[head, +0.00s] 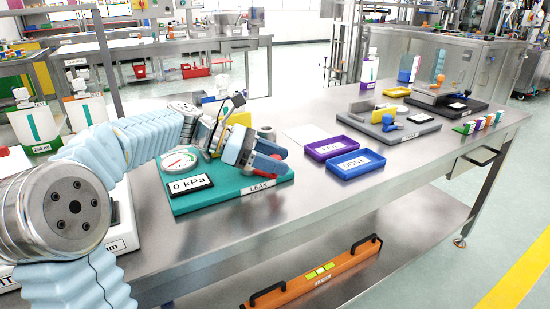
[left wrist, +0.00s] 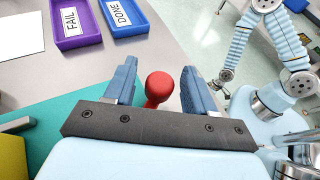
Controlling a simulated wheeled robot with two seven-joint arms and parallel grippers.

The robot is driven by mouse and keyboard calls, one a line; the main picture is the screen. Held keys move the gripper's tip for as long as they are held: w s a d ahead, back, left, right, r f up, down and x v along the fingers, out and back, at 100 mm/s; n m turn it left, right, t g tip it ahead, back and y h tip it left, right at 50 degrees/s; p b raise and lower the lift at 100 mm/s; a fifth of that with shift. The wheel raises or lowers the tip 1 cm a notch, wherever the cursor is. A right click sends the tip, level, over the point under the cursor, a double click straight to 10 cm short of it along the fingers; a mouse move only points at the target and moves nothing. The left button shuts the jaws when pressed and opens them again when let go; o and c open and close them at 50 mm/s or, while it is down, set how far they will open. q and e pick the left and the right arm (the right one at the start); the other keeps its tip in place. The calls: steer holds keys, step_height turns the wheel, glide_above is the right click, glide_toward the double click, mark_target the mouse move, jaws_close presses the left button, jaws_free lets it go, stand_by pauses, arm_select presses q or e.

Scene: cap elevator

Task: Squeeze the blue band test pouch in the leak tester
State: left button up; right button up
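The leak tester is a teal base (head: 205,200) with a round gauge (head: 179,160), a "0 kPa" display (head: 191,186) and a LEAK label (head: 258,187). My left gripper (head: 268,158) is over its right part. In the left wrist view its two blue fingers (left wrist: 157,88) stand apart, with a red knob (left wrist: 158,87) between them and gaps visible on both sides. A yellow part (head: 241,119) of the tester shows behind the gripper. I cannot make out a blue band pouch in the tester; my arm covers part of it. My right gripper is too small and unclear in the left wrist view (left wrist: 223,77).
A purple FAIL tray (head: 325,149) and a blue DONE tray (head: 357,164) lie right of the tester. Teal-banded white containers (head: 87,108) stand left. A grey fixture (head: 392,126) and small coloured boxes (head: 478,124) are farther right. The bench front between is clear.

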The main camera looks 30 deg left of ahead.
arm_select(q)
steer(key=p+v, duration=0.1)
steer(key=v, duration=1.2)
steer(key=shift+s+a, duration=0.2)
steer(key=shift+a, duration=0.2)
